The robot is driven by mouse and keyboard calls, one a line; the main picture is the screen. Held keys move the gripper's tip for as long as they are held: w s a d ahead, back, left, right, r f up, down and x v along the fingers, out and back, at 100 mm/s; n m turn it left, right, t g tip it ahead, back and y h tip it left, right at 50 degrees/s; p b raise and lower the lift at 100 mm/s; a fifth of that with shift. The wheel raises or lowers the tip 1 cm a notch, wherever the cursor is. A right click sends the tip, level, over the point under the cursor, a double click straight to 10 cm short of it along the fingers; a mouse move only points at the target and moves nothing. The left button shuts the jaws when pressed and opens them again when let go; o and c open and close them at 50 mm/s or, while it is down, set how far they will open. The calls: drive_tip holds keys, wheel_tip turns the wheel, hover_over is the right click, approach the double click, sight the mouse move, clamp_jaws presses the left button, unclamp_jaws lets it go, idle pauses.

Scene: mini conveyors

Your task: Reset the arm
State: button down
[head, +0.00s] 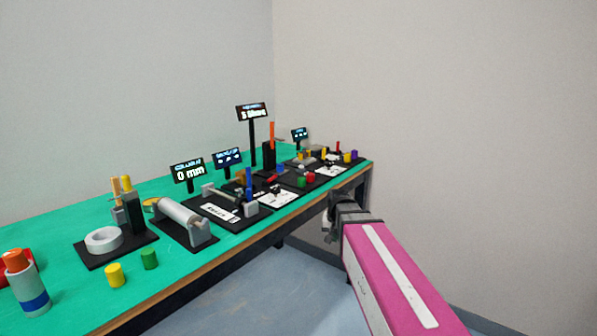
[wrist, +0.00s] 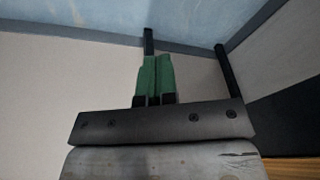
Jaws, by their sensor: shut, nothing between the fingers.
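My gripper shows in the wrist view with its two green fingers (wrist: 155,76) pressed together and nothing between them. In the head view my pink arm reaches up from the lower right, and its grey end (head: 334,218) is beside the front edge of the table, apart from everything on it. The fingertips cannot be made out in the head view.
A green-topped table (head: 70,228) runs along the left wall, with several mini conveyor stations and small screens (head: 187,174). The blue-grey floor (head: 262,288) before the table is clear.

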drive_tip(key=s+d+f+n+g, duration=0.1)
drive_tip(key=s+d+f, duration=0.2)
drive_tip(key=s+f, duration=0.4)
drive_tip(key=s+d+f+n+g, duration=0.1)
drive_tip(key=s+d+f, duration=0.1)
drive_tip(key=s+f, duration=0.5)
drive_tip(key=shift+s+d+g, duration=0.25)
drive_tip(key=shift+d+g, duration=0.05)
drive_tip(key=shift+d, duration=0.1)
